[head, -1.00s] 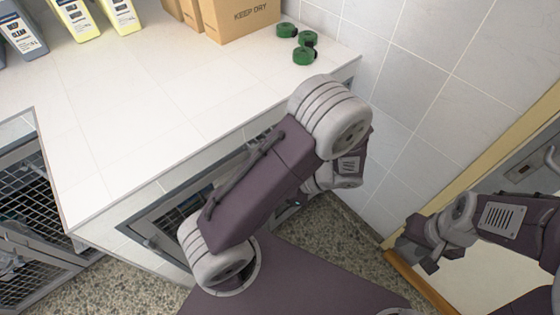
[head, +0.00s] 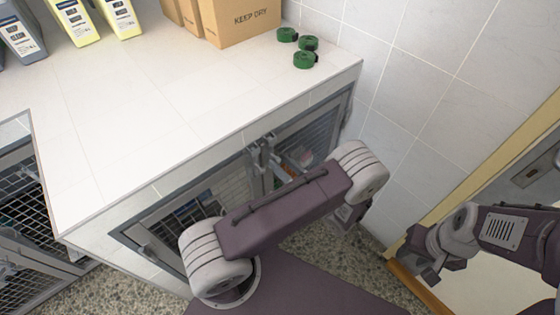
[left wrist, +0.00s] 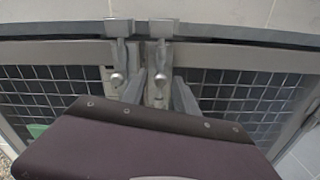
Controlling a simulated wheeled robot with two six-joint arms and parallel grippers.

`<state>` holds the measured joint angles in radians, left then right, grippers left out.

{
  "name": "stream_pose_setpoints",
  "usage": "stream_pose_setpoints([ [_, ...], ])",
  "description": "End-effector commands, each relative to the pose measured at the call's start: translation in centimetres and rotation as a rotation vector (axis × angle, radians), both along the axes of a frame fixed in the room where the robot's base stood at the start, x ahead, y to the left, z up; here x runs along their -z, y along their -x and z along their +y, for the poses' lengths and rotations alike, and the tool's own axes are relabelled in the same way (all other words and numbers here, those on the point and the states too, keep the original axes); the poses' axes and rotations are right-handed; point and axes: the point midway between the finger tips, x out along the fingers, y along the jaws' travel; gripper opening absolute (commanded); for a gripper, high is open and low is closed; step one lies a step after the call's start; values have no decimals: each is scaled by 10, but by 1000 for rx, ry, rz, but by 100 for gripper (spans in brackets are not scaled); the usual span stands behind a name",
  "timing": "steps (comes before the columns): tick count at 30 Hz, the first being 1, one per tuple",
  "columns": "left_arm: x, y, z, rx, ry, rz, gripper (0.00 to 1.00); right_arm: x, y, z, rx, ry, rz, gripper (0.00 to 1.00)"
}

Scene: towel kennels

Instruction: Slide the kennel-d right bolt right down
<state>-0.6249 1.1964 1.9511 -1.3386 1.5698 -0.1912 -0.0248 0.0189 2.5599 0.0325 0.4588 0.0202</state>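Two grey metal bolts stand side by side in the left wrist view, where the two mesh doors meet. The right-hand bolt (left wrist: 160,56) and the left-hand bolt (left wrist: 118,56) each have a round knob. The pair also shows small in the head view, below the counter edge. I see no label telling which door is kennel-d. My left gripper (left wrist: 158,82) is open, its fingers either side of the right-hand bolt's knob in the picture; contact cannot be told. It is hidden in the head view. My right gripper (head: 430,262) hangs by the door at the right; its opening is unclear.
The white counter (head: 150,110) overhangs the kennel fronts. A tiled wall (head: 400,70) closes the right side. Speckled floor (head: 320,245) shows below.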

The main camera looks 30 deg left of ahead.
Motion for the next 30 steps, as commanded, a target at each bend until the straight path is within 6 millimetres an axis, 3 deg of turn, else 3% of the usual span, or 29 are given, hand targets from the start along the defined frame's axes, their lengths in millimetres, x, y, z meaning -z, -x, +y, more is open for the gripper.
stream_pose_setpoints([
  [10, 0, -3, 8, 0, 0, -1, 35, 0, 0, 0, 0, 0, 0, 36],
  [14, 0, -3, 8, 0, 0, -1, 0, 0, 0, 0, 0, 0, 0, 36],
  [30, 0, -3, 8, 0, 0, 0, 0, 0, 0, 0, 0, 0, 0, 36],
])
